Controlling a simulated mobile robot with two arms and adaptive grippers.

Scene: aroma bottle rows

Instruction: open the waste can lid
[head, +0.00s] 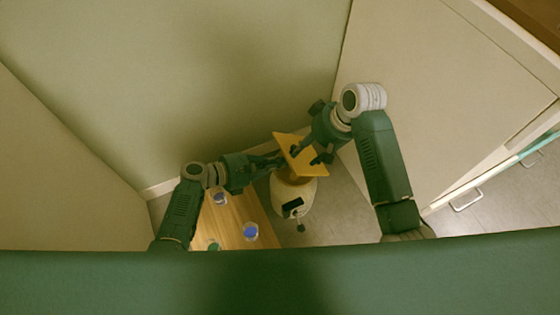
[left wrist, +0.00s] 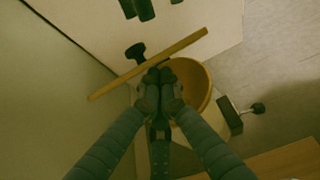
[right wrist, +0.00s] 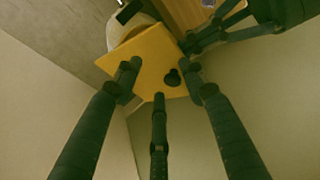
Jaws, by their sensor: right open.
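The waste can (head: 293,197) is cream-coloured and stands on the floor. Its yellow lid (head: 300,155) is raised and tilted, and the left wrist view shows the lid nearly edge-on (left wrist: 175,49). The can's orange opening (left wrist: 196,80) shows below the lid. My left gripper (head: 283,160) has its fingertips close together at the lid's underside, over the opening; nothing is visible between them. My right gripper (head: 310,157) is open at the lid's upper face, its fingers spread around a dark knob (right wrist: 172,78). Whether the fingers touch the lid is unclear.
A wooden table (head: 232,222) with blue-topped bottles (head: 251,232) is left of the can. Walls stand close behind the can and to its right. A cabinet with handles (head: 467,200) is at the far right. Some grey floor right of the can is clear.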

